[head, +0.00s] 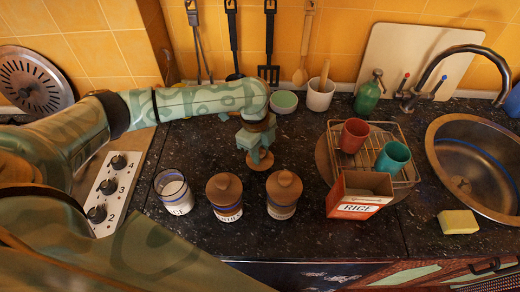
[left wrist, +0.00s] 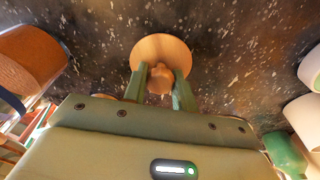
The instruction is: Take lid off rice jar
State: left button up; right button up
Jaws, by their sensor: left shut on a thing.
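My left gripper (head: 260,160) points down over the dark counter, behind the row of jars. It is shut on the knob of a round wooden lid (head: 259,162). The lid (left wrist: 145,48) also shows in the left wrist view, its knob between the two green fingers (left wrist: 160,82). I cannot tell whether the lid touches the counter or hangs just above it. The rice jar (head: 173,193) is the left one in the row; it stands upright and open, with white contents and a partly readable label. My right gripper is not in view.
Two jars with wooden lids, a middle one (head: 225,195) and a right one (head: 284,193), stand beside the open jar. A rice box (head: 358,205) and a wire rack (head: 405,176) with two cups are further right. Stove knobs (head: 108,187) are at left, a sink (head: 475,165) at right.

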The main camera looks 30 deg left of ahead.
pick_arm(q)
jog(key=shift+f, duration=0.4)
jog(key=o, duration=1.6)
notch_tip(320, 180, up, 7)
jog(key=p, duration=0.8)
jog(key=shift+p, duration=0.3)
